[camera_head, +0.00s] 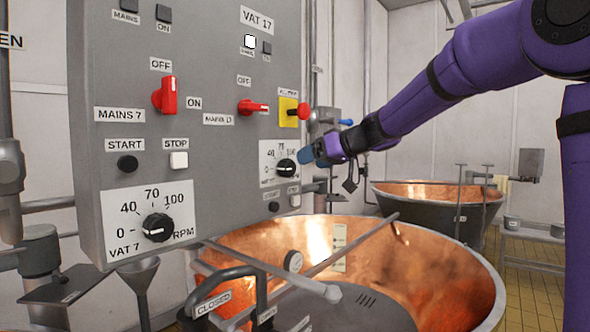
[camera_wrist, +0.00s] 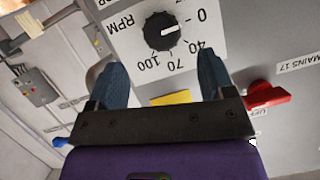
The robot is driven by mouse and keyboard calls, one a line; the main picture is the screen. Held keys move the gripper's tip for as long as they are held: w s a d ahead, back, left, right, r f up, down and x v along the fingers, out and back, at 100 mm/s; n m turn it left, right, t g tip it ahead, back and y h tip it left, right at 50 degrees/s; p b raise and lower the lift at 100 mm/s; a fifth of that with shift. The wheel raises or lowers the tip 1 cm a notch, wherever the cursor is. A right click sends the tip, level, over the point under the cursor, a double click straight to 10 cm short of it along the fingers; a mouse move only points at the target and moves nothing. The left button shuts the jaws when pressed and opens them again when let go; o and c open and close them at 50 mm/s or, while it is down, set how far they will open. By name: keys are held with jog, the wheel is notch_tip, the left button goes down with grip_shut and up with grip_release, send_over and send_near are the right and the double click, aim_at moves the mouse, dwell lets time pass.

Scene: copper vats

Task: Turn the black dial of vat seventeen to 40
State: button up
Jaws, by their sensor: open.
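The black dial of vat seventeen (camera_head: 287,167) sits on a white scale plate (camera_head: 267,171) low on the grey panel's right part. In the wrist view the dial (camera_wrist: 160,31) shows upside down, with 0, 40, 70, 100 and RPM around it. Its white mark points right, close to the 0. My gripper (camera_head: 311,153) is just right of the dial in the head view. In the wrist view my gripper (camera_wrist: 161,68) is open, its two blue fingers apart and empty. The dial lies beyond the fingertips, roughly centred between them, not visibly touched.
A red MAINS 17 switch (camera_head: 253,107) and a yellow plate with a red knob (camera_head: 303,111) are above the dial. The similar VAT 7 dial (camera_head: 158,228) is to the left. A copper vat (camera_head: 440,275) with bars across it stands below; another (camera_head: 425,190) stands behind.

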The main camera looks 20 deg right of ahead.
aim_at(292, 168)
jog(key=x, duration=0.8)
jog(key=shift+s, duration=0.15)
jog(key=c, duration=0.9)
